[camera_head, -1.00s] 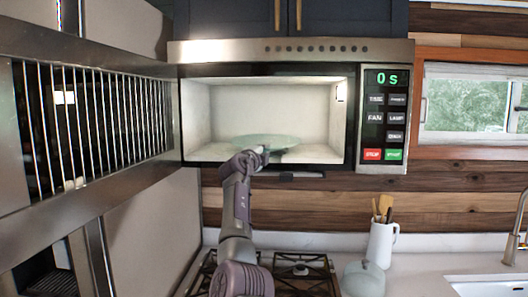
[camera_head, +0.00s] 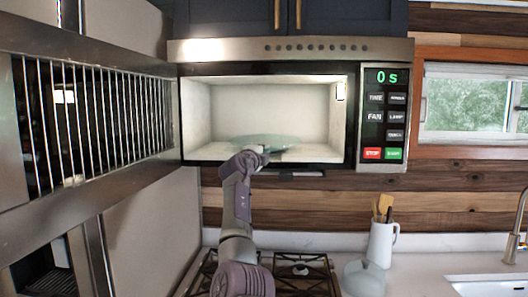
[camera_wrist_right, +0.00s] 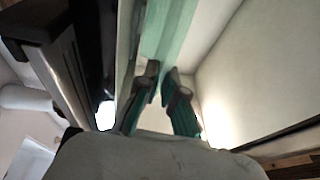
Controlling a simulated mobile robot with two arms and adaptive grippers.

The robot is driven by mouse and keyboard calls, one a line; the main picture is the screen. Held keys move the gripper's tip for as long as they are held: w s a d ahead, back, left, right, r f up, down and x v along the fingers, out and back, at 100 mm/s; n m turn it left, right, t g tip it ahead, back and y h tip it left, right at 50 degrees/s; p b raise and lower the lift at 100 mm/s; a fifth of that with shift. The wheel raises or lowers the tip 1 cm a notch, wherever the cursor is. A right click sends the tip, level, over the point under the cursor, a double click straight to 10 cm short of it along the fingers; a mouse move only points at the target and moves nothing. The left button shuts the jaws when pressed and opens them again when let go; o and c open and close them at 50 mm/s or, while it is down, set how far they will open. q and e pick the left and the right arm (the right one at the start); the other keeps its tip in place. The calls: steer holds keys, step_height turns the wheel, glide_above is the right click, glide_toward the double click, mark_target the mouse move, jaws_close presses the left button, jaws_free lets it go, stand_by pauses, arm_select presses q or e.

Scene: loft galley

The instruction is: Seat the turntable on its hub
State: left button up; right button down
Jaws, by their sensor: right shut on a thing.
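The turntable (camera_head: 264,140) is a clear greenish glass disc inside the open microwave (camera_head: 290,50). In the head view it appears as a thin, nearly flat ellipse close to the cavity floor. Whether it touches the floor cannot be told. My right gripper (camera_head: 263,152) reaches in through the front opening and is shut on the near edge of the turntable. In the right wrist view the two fingertips (camera_wrist_right: 162,82) close on the green glass (camera_wrist_right: 168,35). The hub cannot be made out under the glass. My left gripper is not in view.
The cavity's side walls (camera_head: 197,115) stand on both sides of the turntable. The control panel (camera_head: 384,118) is at the right and reads 0 s. Below are a gas hob (camera_head: 300,270), a glass-like pot (camera_head: 363,277) and a white utensil jug (camera_head: 382,243).

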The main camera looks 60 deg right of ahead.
steer(key=shift+f+b, duration=0.45)
steer(key=shift+b, duration=0.35)
stand_by(0.8)
steer(key=c, duration=1.3)
jaws_free()
steer(key=shift+a, duration=0.1)
steer(key=shift+o, duration=0.3)
steer(key=shift+s+a, duration=0.1)
steer(key=shift+f, duration=0.2)
steer(key=r+v, duration=0.1)
steer(key=v, duration=1.1)
steer(key=shift+f, duration=0.15)
